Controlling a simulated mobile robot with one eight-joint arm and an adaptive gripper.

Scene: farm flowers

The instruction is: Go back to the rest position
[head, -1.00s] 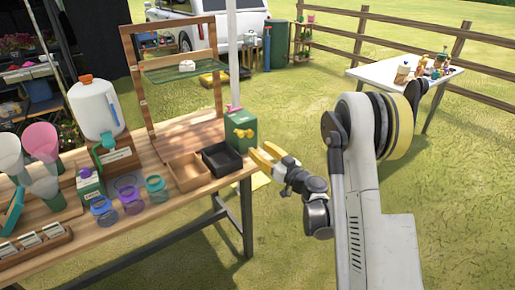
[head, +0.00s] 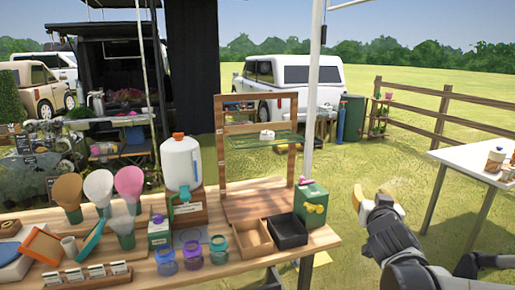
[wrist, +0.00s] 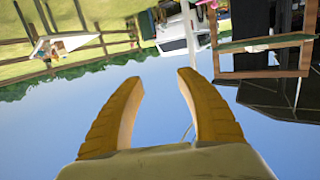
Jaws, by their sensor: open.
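My gripper (head: 384,205) shows in the head view to the right of the wooden table (head: 325,238), apart from it. Its yellow fingers are open and empty in the wrist view (wrist: 158,105), with only sky between them. The wrist view is upside down, with the fence and the white vehicle at its top. My dark wrist runs to the lower right in the head view.
The table holds a white jug (head: 182,165), small jars, two trays, a wooden frame (head: 292,140) and a green box (head: 311,203). A white table (head: 470,157) stands at the right. A white pole (head: 314,90) rises behind the wooden table. Grass lies between the tables.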

